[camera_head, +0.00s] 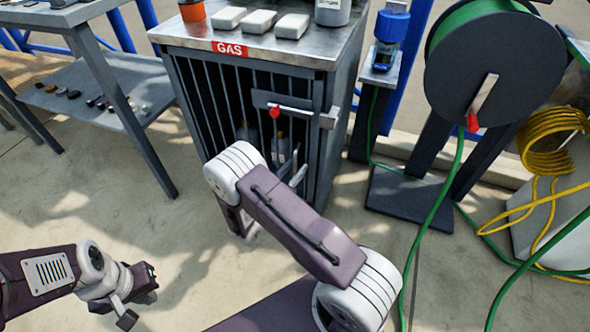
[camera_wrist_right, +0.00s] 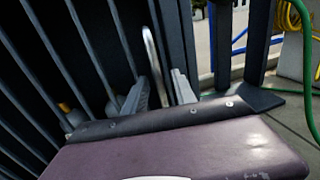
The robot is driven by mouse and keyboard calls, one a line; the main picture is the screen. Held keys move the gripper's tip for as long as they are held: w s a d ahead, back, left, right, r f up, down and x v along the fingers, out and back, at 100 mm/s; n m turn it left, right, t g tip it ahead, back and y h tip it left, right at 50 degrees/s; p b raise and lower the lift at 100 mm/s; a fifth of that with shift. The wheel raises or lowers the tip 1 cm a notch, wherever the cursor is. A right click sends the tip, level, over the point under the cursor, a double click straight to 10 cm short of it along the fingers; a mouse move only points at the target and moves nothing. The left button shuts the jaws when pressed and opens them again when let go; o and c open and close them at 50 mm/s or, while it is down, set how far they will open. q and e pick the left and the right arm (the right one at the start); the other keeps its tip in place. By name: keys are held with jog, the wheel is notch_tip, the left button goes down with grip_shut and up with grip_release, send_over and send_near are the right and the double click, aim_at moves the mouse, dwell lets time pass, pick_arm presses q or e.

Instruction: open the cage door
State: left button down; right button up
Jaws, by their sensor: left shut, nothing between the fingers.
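The gas cage (camera_head: 190,95) stands at the centre back of the head view, with a barred front and a red GAS label. Its door carries a bolt (camera_head: 290,111) with a red knob, lying across a dark plate. A pale upright handle (camera_wrist_right: 152,55) on the door shows in the right wrist view. My right gripper (camera_wrist_right: 160,92) is open at the door, its fingers apart with the lower part of the handle between them; whether they touch it I cannot tell. My arm hides much of it in the head view. My left gripper (camera_head: 139,302) is shut and empty, low at the left.
Cylinders stand behind the bars. White blocks (camera_head: 260,21) and an orange item sit on the cage top. A hose reel (camera_head: 480,70) with green hose and a yellow coil (camera_head: 555,140) stand at right. A shelved table (camera_head: 100,80) is at left. Floor in front is clear.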

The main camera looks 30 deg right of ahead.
grip_shut()
dwell(1.3)
